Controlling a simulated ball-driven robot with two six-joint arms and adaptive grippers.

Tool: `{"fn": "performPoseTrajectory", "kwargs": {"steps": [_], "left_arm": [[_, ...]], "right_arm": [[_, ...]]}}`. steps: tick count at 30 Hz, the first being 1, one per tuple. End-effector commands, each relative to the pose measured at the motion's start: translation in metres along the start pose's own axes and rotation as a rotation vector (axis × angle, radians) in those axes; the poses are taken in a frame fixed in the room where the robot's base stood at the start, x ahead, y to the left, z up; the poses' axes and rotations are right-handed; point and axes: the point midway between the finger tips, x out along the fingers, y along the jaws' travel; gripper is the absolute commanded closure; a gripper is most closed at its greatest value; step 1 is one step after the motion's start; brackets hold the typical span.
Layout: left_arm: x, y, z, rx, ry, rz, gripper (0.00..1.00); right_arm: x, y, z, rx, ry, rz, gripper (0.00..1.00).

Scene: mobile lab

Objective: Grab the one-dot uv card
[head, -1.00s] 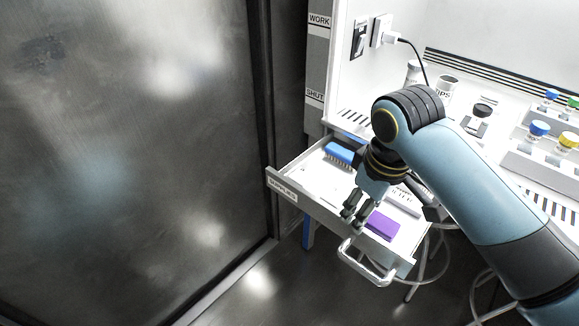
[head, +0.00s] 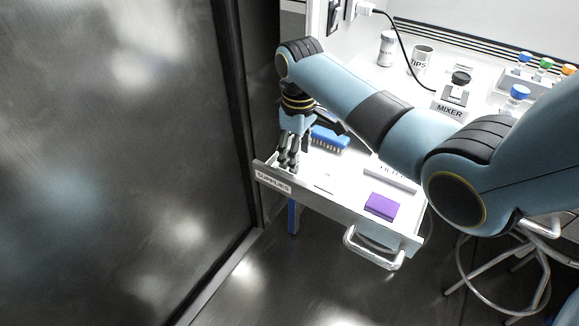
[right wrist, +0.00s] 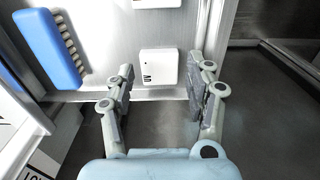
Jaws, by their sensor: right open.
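My right gripper (head: 288,164) is open and empty, over the left end of the pulled-out supplies drawer (head: 335,201). In the right wrist view its two fingers (right wrist: 163,100) stand apart. Part of another white piece (right wrist: 157,3) shows at the top edge of that view. In the head view a pale card (head: 324,182) lies faintly on the drawer floor. My left gripper is not in view.
The drawer handle (head: 372,252) juts out in front. A mixer (head: 453,94) and white containers (head: 386,48) stand on the bench. A large dark metal panel (head: 110,150) fills the left.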

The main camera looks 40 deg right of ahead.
Motion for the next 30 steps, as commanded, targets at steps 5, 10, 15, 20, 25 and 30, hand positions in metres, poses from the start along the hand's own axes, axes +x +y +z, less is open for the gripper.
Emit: {"fn": "performPoseTrajectory", "kwargs": {"steps": [5,10,15,20,25,30], "left_arm": [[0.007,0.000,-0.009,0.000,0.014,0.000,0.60],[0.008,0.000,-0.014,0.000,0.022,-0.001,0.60],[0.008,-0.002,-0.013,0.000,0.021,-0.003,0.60],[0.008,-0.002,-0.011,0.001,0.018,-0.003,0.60],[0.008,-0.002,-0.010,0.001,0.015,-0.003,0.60],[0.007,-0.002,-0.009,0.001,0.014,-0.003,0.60]], "right_arm": [[0.031,0.001,-0.002,-0.001,-0.002,-0.001,0.46],[0.041,0.001,-0.001,-0.001,-0.001,0.001,0.46],[0.040,0.001,-0.001,0.000,-0.001,0.001,0.46],[0.040,0.001,-0.001,0.000,-0.001,0.001,0.66],[0.040,0.001,-0.001,0.000,0.000,0.001,0.75],[0.038,0.001,-0.002,0.000,0.000,0.001,0.75]]}}
